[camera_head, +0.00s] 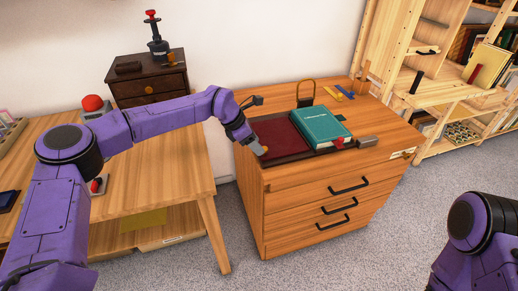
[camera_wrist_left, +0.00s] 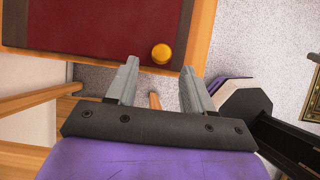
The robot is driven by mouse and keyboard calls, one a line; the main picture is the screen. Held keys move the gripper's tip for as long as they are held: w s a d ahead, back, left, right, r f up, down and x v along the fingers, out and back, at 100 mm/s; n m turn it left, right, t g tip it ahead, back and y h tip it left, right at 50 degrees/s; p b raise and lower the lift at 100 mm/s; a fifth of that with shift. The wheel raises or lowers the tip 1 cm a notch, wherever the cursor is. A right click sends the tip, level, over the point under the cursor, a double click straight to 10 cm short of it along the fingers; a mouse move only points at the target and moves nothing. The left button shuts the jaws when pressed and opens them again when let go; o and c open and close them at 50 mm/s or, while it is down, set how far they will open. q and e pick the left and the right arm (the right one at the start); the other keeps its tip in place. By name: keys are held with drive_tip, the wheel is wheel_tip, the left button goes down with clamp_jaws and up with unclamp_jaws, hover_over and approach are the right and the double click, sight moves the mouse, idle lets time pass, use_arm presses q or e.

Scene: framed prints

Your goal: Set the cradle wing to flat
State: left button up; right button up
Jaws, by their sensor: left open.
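The book cradle stands on the wooden drawer cabinet. Its dark red wing (camera_head: 281,138) is on the left, low over the cabinet top; I cannot tell its exact tilt. It also shows in the left wrist view (camera_wrist_left: 90,25). A teal book (camera_head: 322,125) lies on the cradle's right part. A round yellow-orange knob (camera_wrist_left: 161,54) sits at the wing's edge. My left gripper (camera_head: 262,150) is at the wing's front left corner. In the left wrist view my left gripper (camera_wrist_left: 160,66) is open, with the knob between and just beyond its fingertips. My right gripper is out of view.
The drawer cabinet (camera_head: 290,215) has free wood around the cradle. A grey block (camera_head: 367,142) and a padlock-shaped object (camera_head: 305,94) are close to the book. A wooden table (camera_head: 185,165) stands left, and a shelf (camera_head: 455,90) right.

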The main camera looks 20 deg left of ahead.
use_arm(q)
drive_tip(key=v, duration=0.7)
drive_tip(key=shift+a, duration=0.2)
drive_tip(key=s+d+f+m+t+y, duration=0.1)
drive_tip(key=s+f+m+y, duration=0.3)
drive_tip(key=s+f, duration=0.7)
drive_tip(key=s+d+f+m+t+y, duration=0.1)
drive_tip(key=s+f+m+y, duration=0.3)
drive_tip(key=s+f, duration=0.75)
drive_tip(key=s+a+f+m+g+p, duration=0.1)
drive_tip(key=s+a+f+m, duration=0.2)
drive_tip(key=s, duration=0.6)
drive_tip(key=s+a+f+m+g+p, duration=0.1)
drive_tip(key=s+a+f+m, duration=0.3)
drive_tip(key=s, duration=0.5)
drive_tip(key=a+m, duration=0.2)
drive_tip(key=m, duration=0.1)
drive_tip(key=shift+s+a+f, duration=0.2)
drive_tip(key=shift+a+f, duration=0.05)
drive_tip(key=shift+a, duration=0.1)
